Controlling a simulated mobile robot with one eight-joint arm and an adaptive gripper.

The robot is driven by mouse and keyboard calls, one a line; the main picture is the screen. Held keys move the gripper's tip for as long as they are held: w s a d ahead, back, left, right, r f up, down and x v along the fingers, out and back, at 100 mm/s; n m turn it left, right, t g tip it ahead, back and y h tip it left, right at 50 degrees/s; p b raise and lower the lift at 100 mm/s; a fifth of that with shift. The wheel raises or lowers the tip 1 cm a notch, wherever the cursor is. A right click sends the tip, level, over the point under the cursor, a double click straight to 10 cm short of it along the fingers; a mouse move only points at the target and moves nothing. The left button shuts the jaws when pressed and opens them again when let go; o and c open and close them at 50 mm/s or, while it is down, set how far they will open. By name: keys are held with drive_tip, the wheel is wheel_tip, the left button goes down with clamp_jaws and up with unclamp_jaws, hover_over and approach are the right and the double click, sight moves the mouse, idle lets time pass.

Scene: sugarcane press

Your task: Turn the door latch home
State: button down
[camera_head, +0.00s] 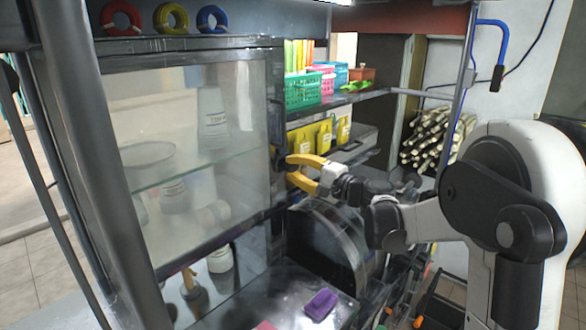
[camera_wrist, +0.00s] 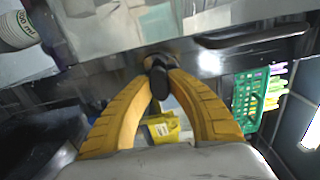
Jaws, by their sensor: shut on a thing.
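The glass door (camera_head: 190,165) with a dark metal frame fills the left half of the head view. The door latch shows in the wrist view as a small black knob (camera_wrist: 159,80) on the metal door frame. My gripper (camera_head: 289,168) has yellow fingers and sits at the frame's right edge. In the wrist view my gripper's fingertips (camera_wrist: 159,72) meet on either side of the black knob and are shut on it. In the head view the latch is mostly hidden by the fingertips.
Behind the door are bottles and a glass shelf. A green basket (camera_head: 303,90) stands on the shelf right of the door, above yellow packets (camera_head: 325,133). A dark round machine housing (camera_head: 335,240) lies below my gripper. A purple cloth-like item (camera_head: 320,304) lies on the lower counter. Sugarcane stalks (camera_head: 435,137) are stacked behind.

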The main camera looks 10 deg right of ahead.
drive_tip(key=shift+n, duration=0.3)
drive_tip(key=c, duration=1.2)
unclamp_jaws()
drive_tip(key=shift+w, duration=0.1)
drive_tip(key=shift+c, duration=0.2)
drive_tip(key=v, duration=1.2)
